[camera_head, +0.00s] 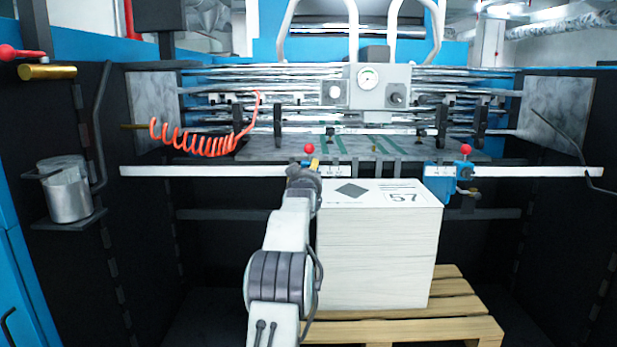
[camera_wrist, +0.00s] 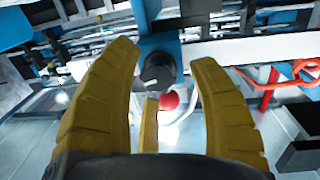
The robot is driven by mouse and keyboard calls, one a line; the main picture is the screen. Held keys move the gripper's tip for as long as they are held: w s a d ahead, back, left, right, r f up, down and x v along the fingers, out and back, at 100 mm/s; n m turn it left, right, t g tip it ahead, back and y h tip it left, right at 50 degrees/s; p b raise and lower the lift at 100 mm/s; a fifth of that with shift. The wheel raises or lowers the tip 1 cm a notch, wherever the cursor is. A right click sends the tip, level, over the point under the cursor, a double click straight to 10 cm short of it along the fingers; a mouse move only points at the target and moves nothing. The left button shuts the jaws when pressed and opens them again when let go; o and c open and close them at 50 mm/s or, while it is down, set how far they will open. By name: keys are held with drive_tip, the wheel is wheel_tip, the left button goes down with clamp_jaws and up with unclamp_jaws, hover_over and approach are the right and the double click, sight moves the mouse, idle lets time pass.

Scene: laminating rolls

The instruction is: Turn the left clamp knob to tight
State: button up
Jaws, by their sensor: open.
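In the wrist view, the fingers of my gripper (camera_wrist: 165,57) are spread, with a dark round knob (camera_wrist: 157,69) between and beyond their tips. A red ball (camera_wrist: 169,101) shows beside the knob, also between the fingers. No finger clearly touches either one. In the head view, the left clamp's red ball (camera_head: 309,148) stands up at the white rail (camera_head: 215,171), just above my gripper (camera_head: 312,164). My arm hides the rest of the left clamp there. The right clamp (camera_head: 440,182) is blue with its own red ball (camera_head: 466,149).
A tall paper stack (camera_head: 375,250) stands on a wooden pallet (camera_head: 465,312), close right of my arm. A coiled orange hose (camera_head: 205,143) hangs above the rail at left. A metal can (camera_head: 69,195) sits on a left bracket. The machine's rollers lie behind the rail.

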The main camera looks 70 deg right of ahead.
drive_tip(key=shift+a, duration=0.1)
drive_tip(key=v, duration=1.1)
drive_tip(key=shift+a, duration=0.4)
drive_tip(key=shift+s, duration=0.1)
idle(0.4)
